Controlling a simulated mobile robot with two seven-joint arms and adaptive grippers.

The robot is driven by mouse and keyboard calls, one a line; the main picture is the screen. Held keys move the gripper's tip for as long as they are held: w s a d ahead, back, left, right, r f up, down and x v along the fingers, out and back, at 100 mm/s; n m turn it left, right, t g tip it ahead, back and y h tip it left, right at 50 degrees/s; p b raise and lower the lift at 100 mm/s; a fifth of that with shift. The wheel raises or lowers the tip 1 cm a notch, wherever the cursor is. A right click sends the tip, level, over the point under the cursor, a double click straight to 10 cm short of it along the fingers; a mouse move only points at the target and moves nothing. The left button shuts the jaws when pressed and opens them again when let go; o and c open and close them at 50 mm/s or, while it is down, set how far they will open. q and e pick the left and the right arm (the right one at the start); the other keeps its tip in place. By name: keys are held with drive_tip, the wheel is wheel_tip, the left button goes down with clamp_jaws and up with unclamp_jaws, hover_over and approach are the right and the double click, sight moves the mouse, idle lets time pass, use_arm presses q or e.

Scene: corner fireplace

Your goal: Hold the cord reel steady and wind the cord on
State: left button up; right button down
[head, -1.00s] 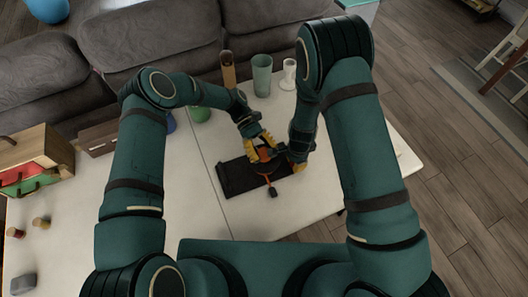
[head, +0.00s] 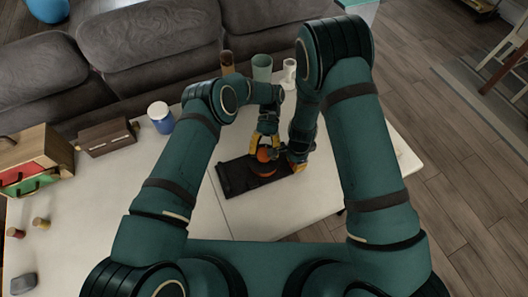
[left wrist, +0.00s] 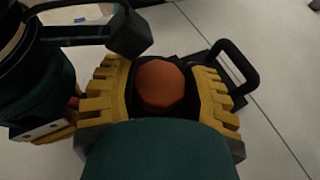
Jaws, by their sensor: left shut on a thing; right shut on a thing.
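The cord reel (head: 263,170), orange and black, sits on a dark flat base (head: 236,179) on the white table. My left gripper (head: 266,143) is shut on the reel's orange knob (left wrist: 160,85), which shows between its yellow fingers in the left wrist view. My right gripper (head: 298,163) is at the reel's right side, shut on part of the reel; its fingertips are mostly hidden. A black handle loop (left wrist: 240,70) stands beside the fingers in the left wrist view. I cannot make out the loose cord or its plug.
A brown tumbler (head: 227,62), a pale green cup (head: 262,68) and a white goblet (head: 289,72) stand at the back. A blue cup (head: 160,117) and a wooden box (head: 107,137) stand left.

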use_arm(q)
drive_tip(key=shift+f+y, duration=0.1)
drive_tip(key=shift+y, duration=0.2)
drive_tip(key=o, duration=1.2)
